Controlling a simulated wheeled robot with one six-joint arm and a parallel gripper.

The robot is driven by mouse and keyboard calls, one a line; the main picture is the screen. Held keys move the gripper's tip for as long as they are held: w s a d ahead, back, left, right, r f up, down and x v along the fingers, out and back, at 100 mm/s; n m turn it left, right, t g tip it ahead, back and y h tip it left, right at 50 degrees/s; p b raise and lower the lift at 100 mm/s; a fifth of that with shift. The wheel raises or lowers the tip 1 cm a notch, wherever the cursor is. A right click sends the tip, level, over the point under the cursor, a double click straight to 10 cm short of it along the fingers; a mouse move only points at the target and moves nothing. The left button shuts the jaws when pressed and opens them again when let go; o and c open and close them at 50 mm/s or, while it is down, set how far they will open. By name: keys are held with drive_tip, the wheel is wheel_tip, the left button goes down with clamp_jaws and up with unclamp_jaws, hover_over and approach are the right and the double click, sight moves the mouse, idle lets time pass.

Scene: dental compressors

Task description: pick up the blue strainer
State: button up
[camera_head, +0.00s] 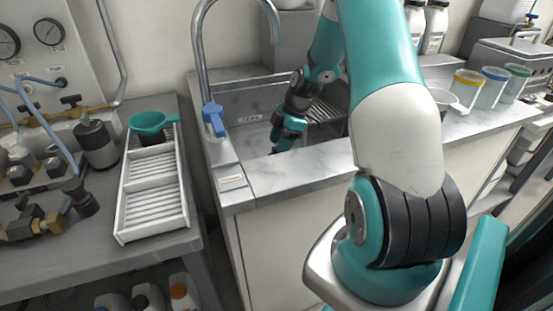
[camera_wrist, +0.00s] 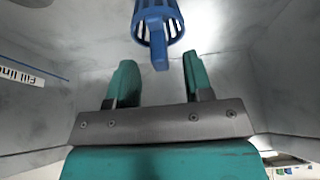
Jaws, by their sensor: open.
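The blue strainer (camera_wrist: 158,22) is at the top middle of the wrist view, cut off by the upper edge. It has a slotted basket and a short blue handle that points down toward my gripper. My gripper (camera_wrist: 159,75) is open, with its teal fingers on either side of the handle's end in the picture; I see no contact. In the head view my gripper (camera_head: 288,132) is low in the sink at the end of my arm. A small dark blue bit shows just below it, too small to identify for sure.
The sink (camera_head: 245,108) has grey walls and a tap with a blue lever (camera_head: 214,118). A green strainer (camera_head: 150,122) rests on a white rack (camera_head: 150,181) at left. Several cups (camera_head: 490,88) with coloured rims stand on the right counter.

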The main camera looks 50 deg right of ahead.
drive_tip(key=shift+x, duration=1.5)
clamp_jaws()
